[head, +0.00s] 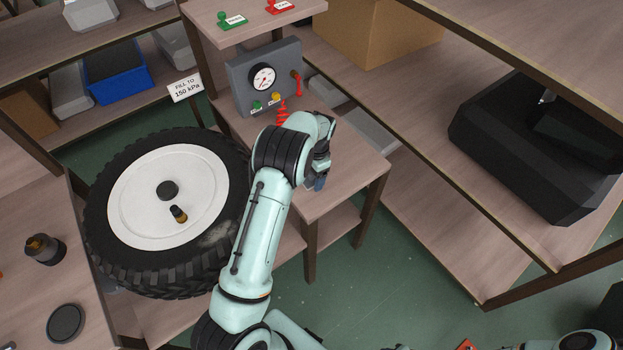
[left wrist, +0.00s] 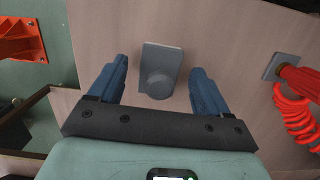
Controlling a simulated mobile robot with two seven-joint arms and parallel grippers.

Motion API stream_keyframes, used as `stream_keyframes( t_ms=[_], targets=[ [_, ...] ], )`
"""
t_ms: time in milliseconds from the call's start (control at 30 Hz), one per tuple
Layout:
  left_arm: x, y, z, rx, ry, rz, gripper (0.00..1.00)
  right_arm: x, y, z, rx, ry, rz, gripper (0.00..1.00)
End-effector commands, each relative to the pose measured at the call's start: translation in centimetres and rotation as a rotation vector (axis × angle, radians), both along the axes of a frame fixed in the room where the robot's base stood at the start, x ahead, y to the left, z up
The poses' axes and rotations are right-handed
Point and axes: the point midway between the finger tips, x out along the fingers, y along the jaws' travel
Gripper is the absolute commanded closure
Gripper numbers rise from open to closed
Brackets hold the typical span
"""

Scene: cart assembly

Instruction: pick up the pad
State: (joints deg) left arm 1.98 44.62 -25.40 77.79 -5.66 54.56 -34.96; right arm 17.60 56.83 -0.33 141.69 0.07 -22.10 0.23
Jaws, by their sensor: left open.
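The pad appears to be a grey flat block with a round knob (left wrist: 160,75), seen in the left wrist view lying on the wooden top of a small stand. My left gripper (left wrist: 160,90) is open, with one blue finger on each side of the block and a gap on both sides. It holds nothing. In the head view my left gripper (head: 319,183) points down over the right part of the stand (head: 350,172), and its arm hides the block. My right gripper is out of view.
A grey gauge box (head: 264,78) with a red coiled hose (left wrist: 298,115) stands on the same stand. A large tyre (head: 115,165) is left of my arm. Green (head: 231,20) and red (head: 280,5) stamps sit on the shelf above. Dark shelving stands right.

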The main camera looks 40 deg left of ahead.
Motion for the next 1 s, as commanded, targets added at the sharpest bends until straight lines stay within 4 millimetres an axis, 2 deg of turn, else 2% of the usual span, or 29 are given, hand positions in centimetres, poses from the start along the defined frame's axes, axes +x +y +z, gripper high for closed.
stream_keyframes(
  t_ms=[133, 300, 333, 600, 767, 867, 1000],
  targets=[
    [0.0, 0.0, 0.0, 0.000, 0.000, 0.000, 0.22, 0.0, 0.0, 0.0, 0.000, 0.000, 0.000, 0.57],
    [0.0, 0.0, 0.0, 0.000, 0.000, 0.000, 0.78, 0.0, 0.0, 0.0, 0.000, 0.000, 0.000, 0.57],
    [0.0, 0.0, 0.0, 0.000, 0.000, 0.000, 0.83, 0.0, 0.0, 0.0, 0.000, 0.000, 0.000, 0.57],
    [0.0, 0.0, 0.1, 0.000, -0.001, 0.000, 0.83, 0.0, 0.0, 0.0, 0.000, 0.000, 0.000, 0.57],
    [0.1, 0.0, 0.9, 0.000, -0.002, 0.000, 0.83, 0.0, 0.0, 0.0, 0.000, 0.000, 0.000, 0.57],
    [0.1, 0.0, 2.1, 0.000, -0.004, -0.001, 0.83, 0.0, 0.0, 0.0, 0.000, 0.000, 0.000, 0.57],
    [0.2, 0.0, 5.0, 0.000, -0.006, 0.000, 0.83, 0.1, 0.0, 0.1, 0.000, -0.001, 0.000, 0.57]
  ],
)
